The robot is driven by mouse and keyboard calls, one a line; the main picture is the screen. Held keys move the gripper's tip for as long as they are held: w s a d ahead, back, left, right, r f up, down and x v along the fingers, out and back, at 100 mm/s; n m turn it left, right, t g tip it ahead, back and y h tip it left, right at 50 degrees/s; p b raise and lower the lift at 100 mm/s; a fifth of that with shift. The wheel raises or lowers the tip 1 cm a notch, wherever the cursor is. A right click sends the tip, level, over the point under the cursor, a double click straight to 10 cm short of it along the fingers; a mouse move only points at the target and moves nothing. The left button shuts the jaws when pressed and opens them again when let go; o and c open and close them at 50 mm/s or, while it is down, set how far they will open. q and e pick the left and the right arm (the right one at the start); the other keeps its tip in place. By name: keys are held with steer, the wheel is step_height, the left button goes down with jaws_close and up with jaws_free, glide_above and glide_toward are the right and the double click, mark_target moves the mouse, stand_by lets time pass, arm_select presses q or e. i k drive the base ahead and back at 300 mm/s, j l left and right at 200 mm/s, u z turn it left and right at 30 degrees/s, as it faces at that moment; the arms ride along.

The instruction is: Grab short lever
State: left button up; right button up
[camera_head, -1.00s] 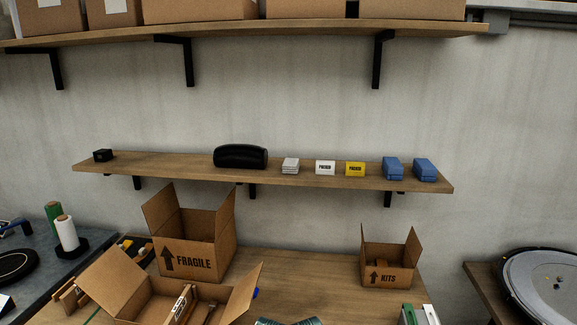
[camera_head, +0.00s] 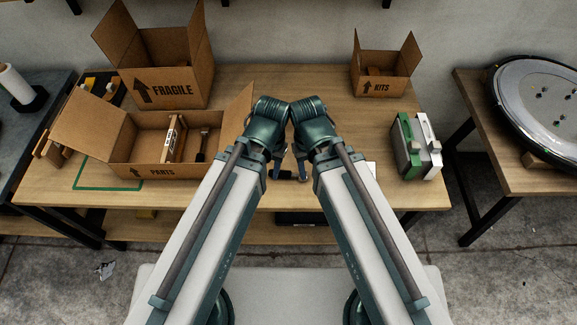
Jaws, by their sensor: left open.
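An open cardboard box marked PARTS (camera_head: 146,171) stands on the wooden table. Inside lies a light wooden piece with a pale label (camera_head: 176,138). A thinner piece with a dark end (camera_head: 202,144) leans beside it. I cannot tell whether either is the short lever. My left gripper (camera_head: 278,164) is to the right of the box, apart from it and mostly hidden behind my arm. It is open, with nothing visible in it. My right gripper (camera_head: 302,165) is close beside it, pointing down over the table; its fingers are too hidden to tell open from shut.
An open FRAGILE box (camera_head: 172,88) stands behind the parts box, and a smaller KITS box (camera_head: 381,84) at the back right. A green and white item (camera_head: 412,148) stands at the table's right. A round grey device (camera_head: 545,95) sits on the side table.

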mark_target(282, 174)
steer(key=z, duration=1.3)
steer(key=k+l+z, duration=0.15)
steer(key=k+z, duration=0.2)
steer(key=k+l, duration=0.2)
steer(key=k, duration=0.25)
steer(key=k+l, duration=0.15)
steer(key=k, duration=0.3)
